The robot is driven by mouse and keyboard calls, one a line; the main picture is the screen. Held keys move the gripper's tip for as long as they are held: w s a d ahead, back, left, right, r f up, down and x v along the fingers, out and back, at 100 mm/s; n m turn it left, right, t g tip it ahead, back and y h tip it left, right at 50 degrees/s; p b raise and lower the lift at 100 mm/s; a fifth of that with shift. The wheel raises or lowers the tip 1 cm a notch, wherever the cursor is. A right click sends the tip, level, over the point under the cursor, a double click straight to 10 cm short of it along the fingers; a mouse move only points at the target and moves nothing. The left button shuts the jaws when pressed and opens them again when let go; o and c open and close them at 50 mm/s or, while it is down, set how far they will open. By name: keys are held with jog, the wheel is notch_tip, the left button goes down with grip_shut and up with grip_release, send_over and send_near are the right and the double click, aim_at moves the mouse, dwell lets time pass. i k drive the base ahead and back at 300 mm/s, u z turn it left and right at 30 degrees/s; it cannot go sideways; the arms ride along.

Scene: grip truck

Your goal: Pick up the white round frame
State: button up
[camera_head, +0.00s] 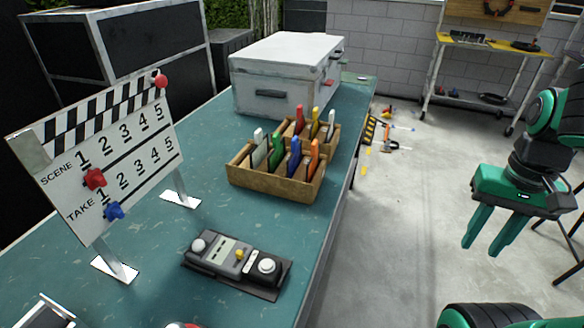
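A wooden divided box (250,184) on the teal table holds several upright coloured pieces. A white piece (258,158) stands in its front left compartment, and another white piece (331,124) stands at its back right. The lower parts of both are hidden in the box. I cannot tell which one is the white round frame, or whether either is round. My gripper (482,249) is at the right, pointing down over the floor, well to the right of the box. Its two green fingers are apart with nothing between them.
The teal table (230,222) also bears a clapperboard (98,165), a control device (236,260) with knobs and a large white case (287,72). Small items (385,140) lie on the floor beyond. A shelf (480,45) stands at the back.

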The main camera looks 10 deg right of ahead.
aim_at(331, 127)
jog(key=k, duration=0.6)
jog(key=z, duration=0.8)
jog(key=i, duration=2.1)
jog(key=u, duration=0.6)
